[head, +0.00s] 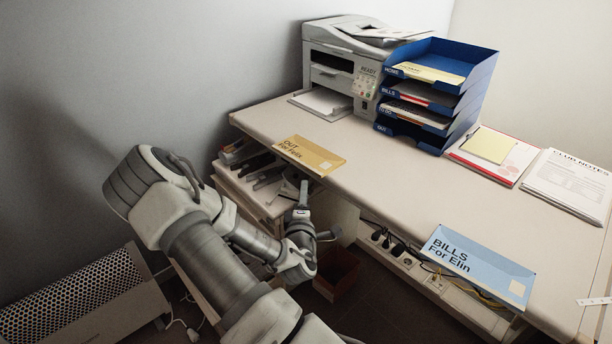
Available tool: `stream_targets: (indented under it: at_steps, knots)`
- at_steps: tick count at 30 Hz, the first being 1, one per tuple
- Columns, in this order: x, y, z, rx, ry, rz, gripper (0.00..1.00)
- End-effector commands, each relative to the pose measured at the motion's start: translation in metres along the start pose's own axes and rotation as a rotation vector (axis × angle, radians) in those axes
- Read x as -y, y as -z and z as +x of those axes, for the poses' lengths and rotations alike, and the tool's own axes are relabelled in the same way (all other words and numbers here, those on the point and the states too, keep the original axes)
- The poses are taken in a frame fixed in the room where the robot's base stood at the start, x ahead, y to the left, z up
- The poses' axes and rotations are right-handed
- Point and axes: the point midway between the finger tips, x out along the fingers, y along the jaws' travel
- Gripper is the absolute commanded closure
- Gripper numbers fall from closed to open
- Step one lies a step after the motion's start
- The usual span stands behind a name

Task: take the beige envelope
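The beige envelope (309,155) lies flat on the desk at its front edge, left of the middle, and seems to jut a little past that edge. It is marked "OUT For Felix". My gripper (317,214) is in front of the desk, below and apart from the envelope, beside the open drawer. Its two fingers show spread apart with nothing between them.
A blue envelope (476,264) marked "BILLS For Elin" lies at the front edge on the right. A printer (340,65) and a labelled blue tray stack (470,85) stand at the back. An open drawer (247,190) juts out below the desk (390,170).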

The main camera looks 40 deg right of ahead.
Motion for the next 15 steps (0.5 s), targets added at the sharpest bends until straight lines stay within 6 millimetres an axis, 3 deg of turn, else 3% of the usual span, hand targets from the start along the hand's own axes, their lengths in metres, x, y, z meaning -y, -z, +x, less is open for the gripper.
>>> stream_targets:
  at_steps: [5, 15]
  knots:
    - [-0.002, 0.0, 0.013, -0.002, -0.006, -0.003, 0.68]
    - [-0.001, 0.0, 0.062, -0.001, -0.004, 0.0, 0.68]
